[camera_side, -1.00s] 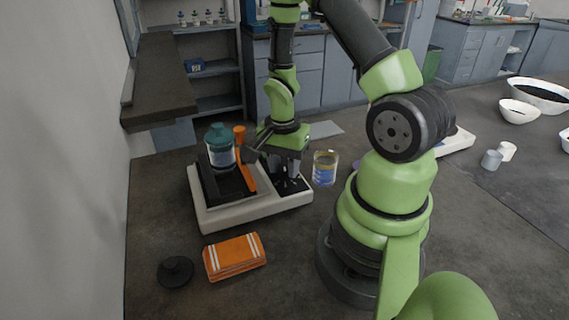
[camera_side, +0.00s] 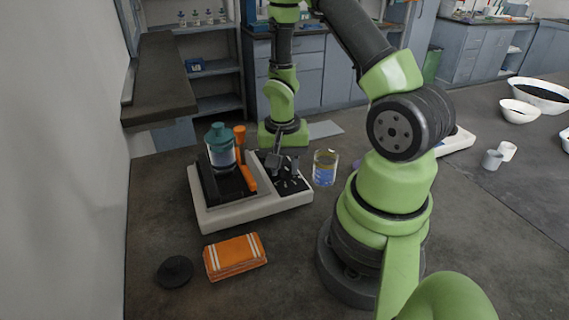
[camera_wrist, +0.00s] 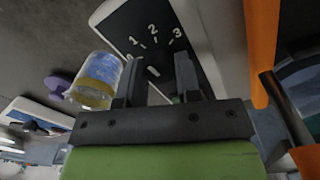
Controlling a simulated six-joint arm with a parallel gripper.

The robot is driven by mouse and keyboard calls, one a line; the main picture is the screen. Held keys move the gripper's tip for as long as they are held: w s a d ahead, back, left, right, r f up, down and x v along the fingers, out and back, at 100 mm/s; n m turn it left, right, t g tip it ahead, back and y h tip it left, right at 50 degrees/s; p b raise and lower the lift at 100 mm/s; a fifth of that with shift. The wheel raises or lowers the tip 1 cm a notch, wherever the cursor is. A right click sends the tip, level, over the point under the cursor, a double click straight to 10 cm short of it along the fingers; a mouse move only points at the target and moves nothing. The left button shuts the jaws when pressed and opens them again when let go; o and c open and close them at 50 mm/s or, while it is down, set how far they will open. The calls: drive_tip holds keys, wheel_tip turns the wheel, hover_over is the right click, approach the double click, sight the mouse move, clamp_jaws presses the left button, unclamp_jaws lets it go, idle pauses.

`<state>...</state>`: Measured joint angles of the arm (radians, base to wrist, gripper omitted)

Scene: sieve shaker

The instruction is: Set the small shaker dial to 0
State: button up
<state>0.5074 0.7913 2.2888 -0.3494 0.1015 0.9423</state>
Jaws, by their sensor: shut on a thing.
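The small shaker (camera_side: 262,208) is a pale base with a black dial panel on its right end. In the wrist view the black panel (camera_wrist: 150,20) shows white figures 1, 2 and 3 with tick marks. The dial (camera_wrist: 153,73) is a dark knob with a short white mark, between my fingers. My gripper (camera_wrist: 157,82) is shut on the dial, pointing down at the panel. In the side view my gripper (camera_side: 286,163) stands over the panel.
A teal-lidded jar (camera_side: 221,152) sits on the shaker's left, beside an orange clamp handle (camera_side: 246,165). A glass beaker with a blue label (camera_side: 325,168) stands close right of the panel. An orange cloth (camera_side: 235,256) and black disc (camera_side: 174,271) lie in front.

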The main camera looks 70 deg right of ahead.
drive_tip(key=n, duration=0.5)
drive_tip(key=shift+n, duration=0.3)
drive_tip(key=n, duration=0.5)
idle(0.4)
drive_tip(key=o, duration=0.9)
